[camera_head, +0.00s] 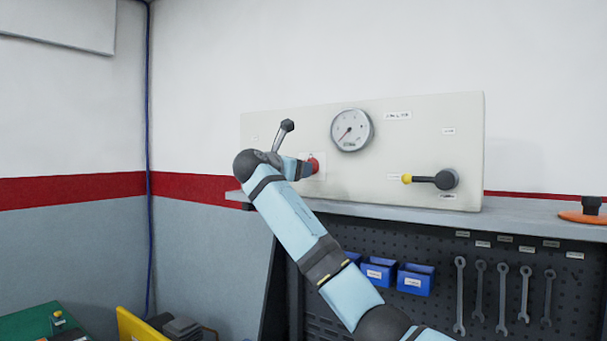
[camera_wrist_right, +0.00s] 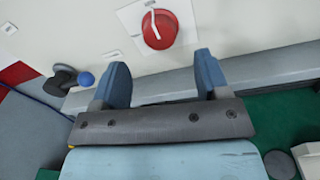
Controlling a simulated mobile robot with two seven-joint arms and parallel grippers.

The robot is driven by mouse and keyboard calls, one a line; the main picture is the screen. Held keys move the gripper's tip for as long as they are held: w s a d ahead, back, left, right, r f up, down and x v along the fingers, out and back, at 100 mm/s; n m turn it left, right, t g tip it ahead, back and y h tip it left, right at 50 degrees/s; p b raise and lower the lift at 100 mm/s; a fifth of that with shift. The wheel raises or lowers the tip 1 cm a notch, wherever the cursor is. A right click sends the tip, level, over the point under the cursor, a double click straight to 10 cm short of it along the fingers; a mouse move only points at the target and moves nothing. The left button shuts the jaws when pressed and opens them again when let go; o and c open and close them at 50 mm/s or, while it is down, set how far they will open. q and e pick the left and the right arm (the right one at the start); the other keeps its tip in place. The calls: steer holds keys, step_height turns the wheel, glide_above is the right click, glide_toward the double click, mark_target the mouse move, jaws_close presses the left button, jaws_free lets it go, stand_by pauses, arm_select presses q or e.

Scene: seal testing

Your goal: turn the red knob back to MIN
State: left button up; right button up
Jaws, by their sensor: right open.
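The red knob (camera_head: 314,165) is on the cream panel (camera_head: 430,140), left of and below the gauge. In the right wrist view the red knob (camera_wrist_right: 160,28) sits on a white label plate (camera_wrist_right: 130,17), and its white pointer line runs toward the top of the picture. The label's writing is too small to read. My right gripper (camera_wrist_right: 162,75) is open and empty, its fingers apart with the knob beyond them, slightly above the fingertips in that view. In the head view my right gripper (camera_head: 304,168) is beside the knob, partly covering its plate. My left gripper is not in view.
A round gauge (camera_head: 351,130) has its needle toward the lower left. A grey lever (camera_head: 285,135) stands up behind my arm. A yellow-tipped black handle (camera_head: 432,179) is to the right. The shelf (camera_head: 400,212) runs below the panel, with blue bins (camera_head: 415,279) and wrenches (camera_head: 460,295) underneath.

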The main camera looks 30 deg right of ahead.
steer(key=b+v, duration=0.1)
steer(key=v, duration=0.6)
steer(key=shift+a+b, duration=0.35)
steer(key=shift+s, duration=0.1)
